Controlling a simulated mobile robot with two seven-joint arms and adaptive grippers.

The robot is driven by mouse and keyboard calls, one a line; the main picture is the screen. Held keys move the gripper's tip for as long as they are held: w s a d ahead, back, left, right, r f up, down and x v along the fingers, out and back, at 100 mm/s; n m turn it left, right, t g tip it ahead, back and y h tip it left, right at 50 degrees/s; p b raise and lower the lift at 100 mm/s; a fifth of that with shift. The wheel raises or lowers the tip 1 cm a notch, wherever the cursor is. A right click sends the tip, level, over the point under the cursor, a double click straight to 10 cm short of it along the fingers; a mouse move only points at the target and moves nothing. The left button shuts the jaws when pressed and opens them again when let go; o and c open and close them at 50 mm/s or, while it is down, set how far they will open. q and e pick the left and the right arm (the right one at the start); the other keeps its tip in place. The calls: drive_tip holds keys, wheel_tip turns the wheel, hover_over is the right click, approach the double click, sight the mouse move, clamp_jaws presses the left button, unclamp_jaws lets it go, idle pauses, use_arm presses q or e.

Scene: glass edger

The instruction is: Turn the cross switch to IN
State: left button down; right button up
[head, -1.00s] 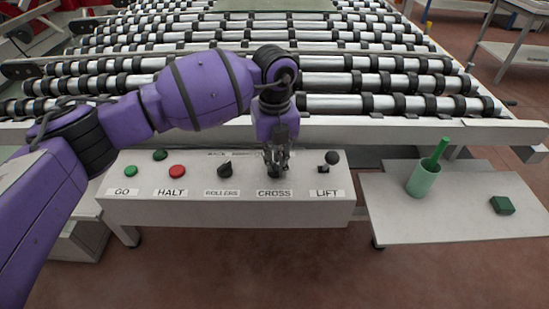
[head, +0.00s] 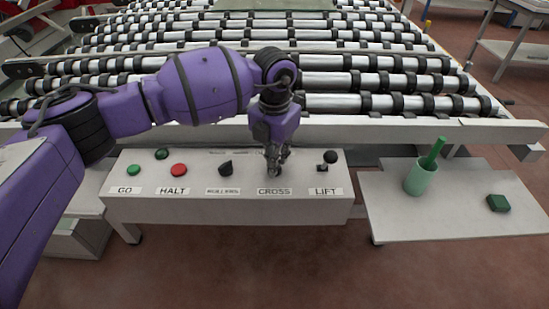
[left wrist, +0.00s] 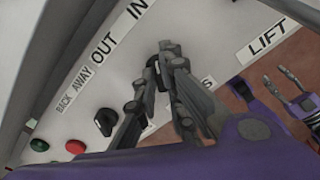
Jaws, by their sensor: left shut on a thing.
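The cross switch (left wrist: 154,70) is a dark knob on the grey control box, above the CROSS label (head: 274,191). My left gripper (head: 274,172) points down over it in the head view and hides most of it. In the left wrist view my left gripper (left wrist: 163,62) is shut on the knob, one finger on each side. The IN label (left wrist: 134,8) and OUT label (left wrist: 104,38) show beside it. The switch's exact pointing direction is hidden by the fingers. My right gripper (left wrist: 276,76) shows at the right of the left wrist view, fingers apart and empty.
The rollers switch (head: 226,168), red HALT button (head: 179,170) and green GO button (head: 134,172) are left of the cross switch. The lift lever (head: 330,158) stands close on its right.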

use_arm(q)
drive_tip(key=shift+m, duration=0.4)
use_arm(e)
drive_tip(key=shift+w+r, duration=0.1)
drive_tip(key=shift+w, duration=0.35)
drive_tip(key=shift+s, duration=0.1)
use_arm(q)
drive_tip(key=c, duration=1.8)
unclamp_jaws()
drive_tip(key=shift+c, duration=0.2)
use_arm(e)
drive_tip(key=shift+s, duration=0.4)
use_arm(q)
drive_tip(key=shift+r, duration=0.45)
wheel_tip(320, 180, up, 11)
use_arm(e)
drive_tip(key=shift+w, duration=0.2)
use_arm(q)
drive_tip(key=shift+s+f, duration=0.1)
